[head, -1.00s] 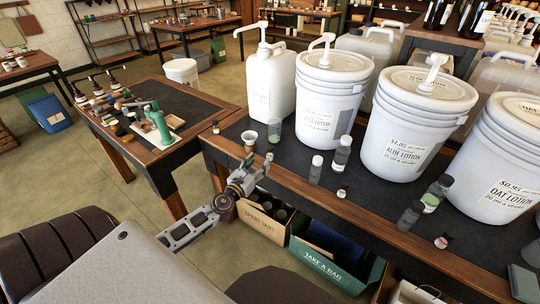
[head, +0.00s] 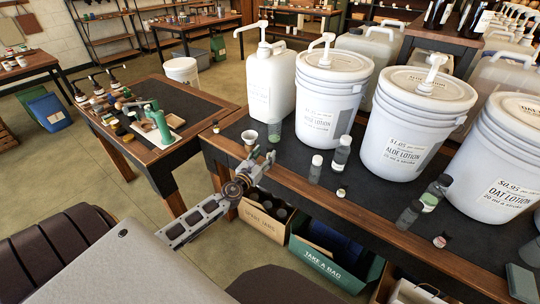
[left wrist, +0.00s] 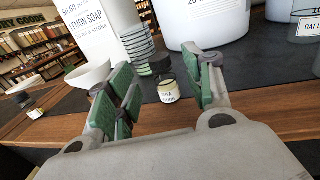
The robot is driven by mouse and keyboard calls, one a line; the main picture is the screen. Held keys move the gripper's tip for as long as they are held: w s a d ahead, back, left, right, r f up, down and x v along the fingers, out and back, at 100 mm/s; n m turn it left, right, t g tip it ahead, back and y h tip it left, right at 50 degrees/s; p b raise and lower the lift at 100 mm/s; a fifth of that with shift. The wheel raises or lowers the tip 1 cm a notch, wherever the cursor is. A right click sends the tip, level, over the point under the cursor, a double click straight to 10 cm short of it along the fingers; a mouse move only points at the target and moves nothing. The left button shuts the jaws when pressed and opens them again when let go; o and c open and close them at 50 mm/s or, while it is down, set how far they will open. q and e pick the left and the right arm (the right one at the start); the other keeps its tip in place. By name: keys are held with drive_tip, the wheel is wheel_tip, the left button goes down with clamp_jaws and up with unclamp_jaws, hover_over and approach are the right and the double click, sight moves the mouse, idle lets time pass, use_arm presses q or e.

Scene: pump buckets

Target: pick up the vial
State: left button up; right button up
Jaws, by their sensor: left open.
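A small vial (left wrist: 168,90) with a black cap and a pale label stands upright in the left wrist view, beyond and between the two green-padded fingers of my left gripper (left wrist: 160,103). The fingers are apart, and nothing is gripped. In the head view my left gripper (head: 258,162) is at the front left edge of the lotion table, and it largely hides this vial. Another small dark-capped vial (left wrist: 30,106) stands at the far left of the wrist view, and in the head view it is at the table's left corner (head: 216,126). My right gripper is not in view.
A white funnel-like cup (left wrist: 88,75) and a ribbed clear stack (left wrist: 137,48) stand close behind the fingers. Large white pump buckets (head: 405,125) fill the back of the table. Capped bottles (head: 341,153) and a small jar (head: 340,193) stand to the right.

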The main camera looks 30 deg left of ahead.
sight(268, 151)
use_arm(q)
drive_tip(key=shift+w, duration=0.1)
drive_tip(key=shift+w+a+f, duration=0.1)
drive_tip(key=shift+w+f, duration=0.05)
drive_tip(key=shift+w, duration=2.35)
drive_tip(key=c, duration=1.1)
